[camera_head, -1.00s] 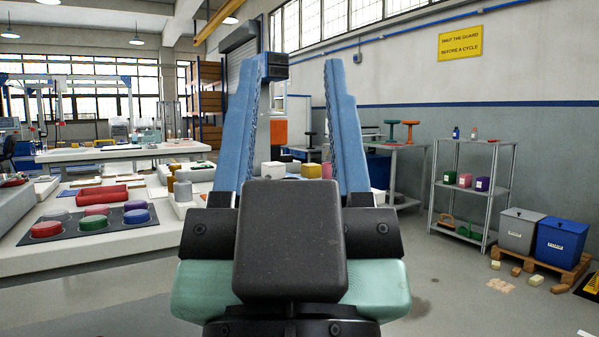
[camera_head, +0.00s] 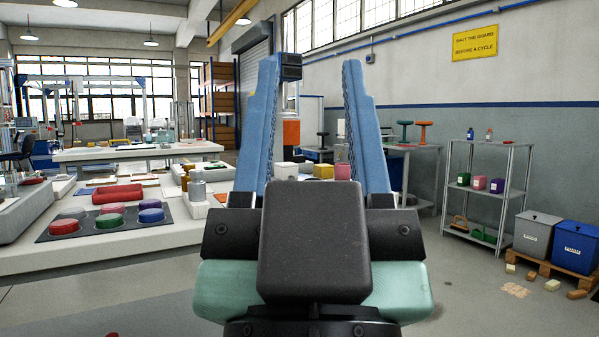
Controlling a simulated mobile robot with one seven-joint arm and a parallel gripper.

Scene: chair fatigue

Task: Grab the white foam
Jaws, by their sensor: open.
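A small white block (camera_head: 285,171), which looks like the white foam, stands at the far end of the near worktop. It sits in a row with a yellow block (camera_head: 323,171) and a pink block (camera_head: 343,172). My gripper (camera_head: 310,65) fills the middle of the view with its two long blue fingers spread wide and nothing between them. The blocks show through the gap, well beyond the fingers. My gripper's dark body hides what lies below the row.
Metal shelves (camera_head: 486,190) and lidded bins (camera_head: 575,245) stand on the right. Bare floor lies between.

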